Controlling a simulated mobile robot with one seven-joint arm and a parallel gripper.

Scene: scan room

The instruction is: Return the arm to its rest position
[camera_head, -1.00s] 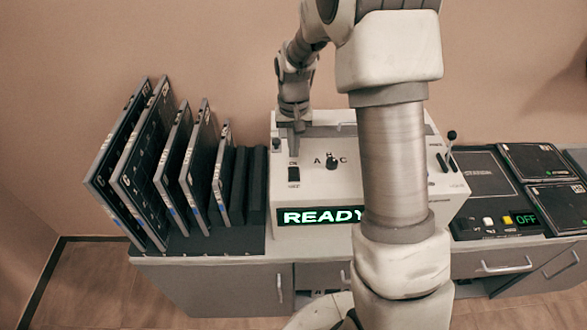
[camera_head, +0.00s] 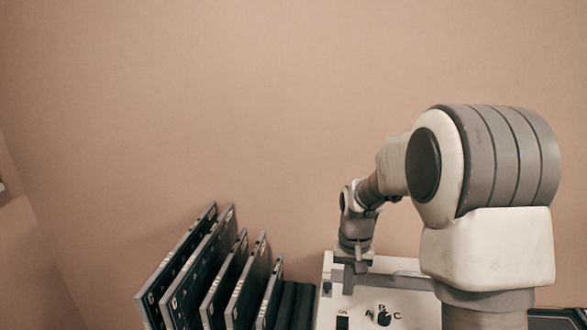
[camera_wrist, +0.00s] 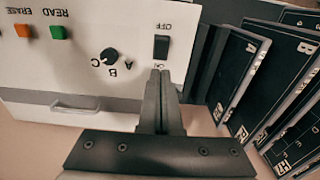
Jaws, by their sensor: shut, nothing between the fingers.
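My gripper (camera_head: 349,285) is at the far end of my arm, pointing down over the left part of the white console (camera_head: 412,312). In the wrist view my gripper (camera_wrist: 160,76) has its two fingers together, with nothing between them. The fingertips are close to the black ON/OFF switch (camera_wrist: 161,47); I cannot tell whether they touch it. The switch (camera_head: 343,323) also shows at the bottom of the head view. My upper arm fills the right side of the head view and hides part of the console.
Several dark upright plates (camera_head: 187,275) stand in a rack left of the console, close to my gripper. The console has an A-B-C knob (camera_wrist: 109,57), a green button (camera_wrist: 57,32) and an orange button (camera_wrist: 22,30). The wall space above is clear.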

